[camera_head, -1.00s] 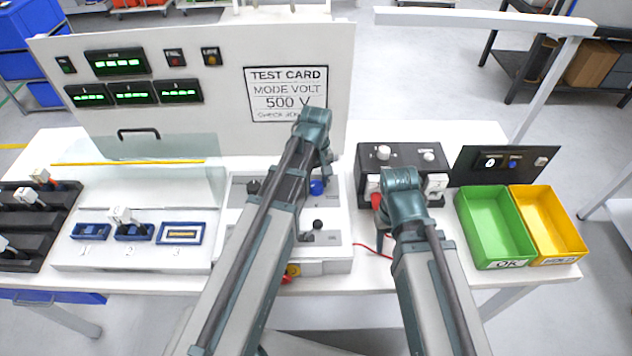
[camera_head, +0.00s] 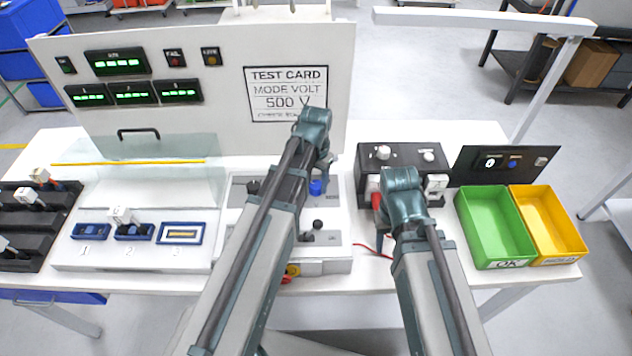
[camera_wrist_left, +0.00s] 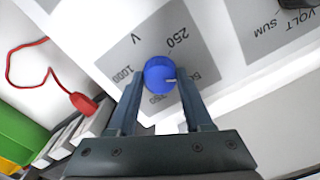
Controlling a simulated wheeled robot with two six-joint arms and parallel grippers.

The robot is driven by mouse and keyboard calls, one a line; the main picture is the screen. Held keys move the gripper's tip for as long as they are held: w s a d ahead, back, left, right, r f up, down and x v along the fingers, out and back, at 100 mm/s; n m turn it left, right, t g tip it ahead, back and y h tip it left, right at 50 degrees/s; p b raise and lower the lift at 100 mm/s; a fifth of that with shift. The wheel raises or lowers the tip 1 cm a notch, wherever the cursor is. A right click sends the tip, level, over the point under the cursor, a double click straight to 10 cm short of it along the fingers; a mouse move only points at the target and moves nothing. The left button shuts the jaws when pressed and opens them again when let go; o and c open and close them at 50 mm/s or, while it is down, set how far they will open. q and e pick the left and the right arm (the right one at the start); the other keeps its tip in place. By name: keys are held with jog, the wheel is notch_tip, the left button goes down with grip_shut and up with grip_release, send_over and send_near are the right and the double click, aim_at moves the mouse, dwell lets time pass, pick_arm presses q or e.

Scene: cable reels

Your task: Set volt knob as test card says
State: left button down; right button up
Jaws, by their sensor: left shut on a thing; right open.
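The test card (camera_head: 288,94) on the upright panel reads MODE VOLT, 500 V; its last line is too small to read surely. The blue volt knob (camera_head: 317,187) is on the white control unit, partly hidden by my left arm. In the left wrist view the blue knob (camera_wrist_left: 160,74) sits between the fingertips of my left gripper (camera_wrist_left: 159,88), which is shut on it. Its pale pointer mark points right, toward a partly covered label beginning with 50. Labels 250 and 1000 also show around it. My right gripper (camera_head: 403,205) is open near the dark box; its fingers are mostly hidden.
A black mode knob with VOLT and SUM labels (camera_wrist_left: 292,4) is at the wrist view's upper right. A black-knobbed lever (camera_head: 317,225) stands in front of the blue knob. Green (camera_head: 497,222) and yellow (camera_head: 548,222) bins are at the right. A red lead lies near the dark box.

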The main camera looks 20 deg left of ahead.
aim_at(316, 184)
pick_arm(q)
jog(key=shift+m, duration=1.9)
jog(key=shift+c, duration=1.6)
grip_release()
jog(key=shift+r, duration=0.15)
notch_tip(316, 184, up, 14)
jog(key=p, duration=1.4)
jog(key=shift+f, duration=0.25)
jog(key=shift+s, duration=0.1)
